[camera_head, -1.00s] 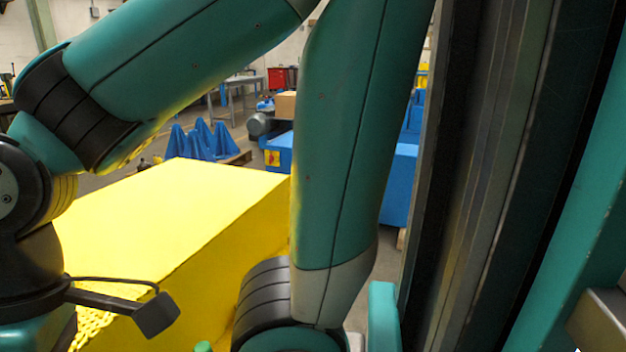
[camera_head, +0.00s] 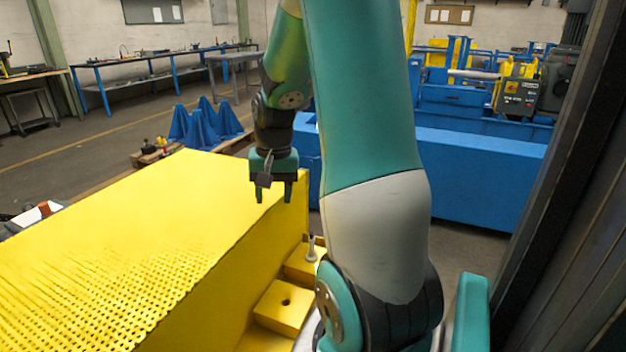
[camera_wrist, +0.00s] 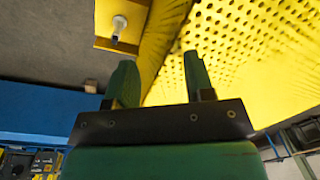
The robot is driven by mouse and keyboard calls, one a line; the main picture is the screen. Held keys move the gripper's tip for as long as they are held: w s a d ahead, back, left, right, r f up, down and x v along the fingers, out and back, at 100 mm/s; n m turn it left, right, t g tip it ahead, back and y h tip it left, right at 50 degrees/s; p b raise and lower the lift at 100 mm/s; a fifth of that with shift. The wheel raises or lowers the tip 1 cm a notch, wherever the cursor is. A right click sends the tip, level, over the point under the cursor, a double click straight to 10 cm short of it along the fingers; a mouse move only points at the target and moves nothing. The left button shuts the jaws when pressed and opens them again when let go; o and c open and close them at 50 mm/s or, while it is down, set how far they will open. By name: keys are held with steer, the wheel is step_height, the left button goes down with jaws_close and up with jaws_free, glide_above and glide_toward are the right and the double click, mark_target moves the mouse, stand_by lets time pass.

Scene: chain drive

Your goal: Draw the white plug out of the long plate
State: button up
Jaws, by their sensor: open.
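A pale grey-white plug (camera_head: 311,248) stands upright in a yellow plate or block (camera_head: 298,264) low beside the big yellow housing, partly hidden behind my arm. The wrist view shows what looks like the same plug (camera_wrist: 118,30) on a yellow plate (camera_wrist: 128,12) at the top, beyond my left finger. My gripper (camera_head: 274,191) is open and empty, fingers pointing down, above and left of the plug in the head view, by the housing's far right corner. In the wrist view its two fingers (camera_wrist: 160,82) stand apart with nothing between them. I cannot tell the plate's full length.
The yellow housing (camera_head: 130,205), with a perforated side, fills the left. A yellow block with an empty hole (camera_head: 283,307) sits in front of the plug. A long blue bench (camera_head: 470,175) stands behind; grey floor lies between. Blue pyramids (camera_head: 205,122) stand farther back.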

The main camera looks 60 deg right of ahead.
mark_target(311, 238)
steer(key=s+d+f+m, duration=0.2)
steer(key=s+d+m, duration=0.25)
steer(key=d, duration=0.35)
steer(key=shift+n+g, duration=0.3)
steer(key=shift+n, duration=0.15)
step_height(311, 238, down, 17)
steer(key=shift+s+f+b, duration=0.1)
steer(key=shift+s+b, duration=0.05)
steer(key=shift+b, duration=0.25)
jaws_close()
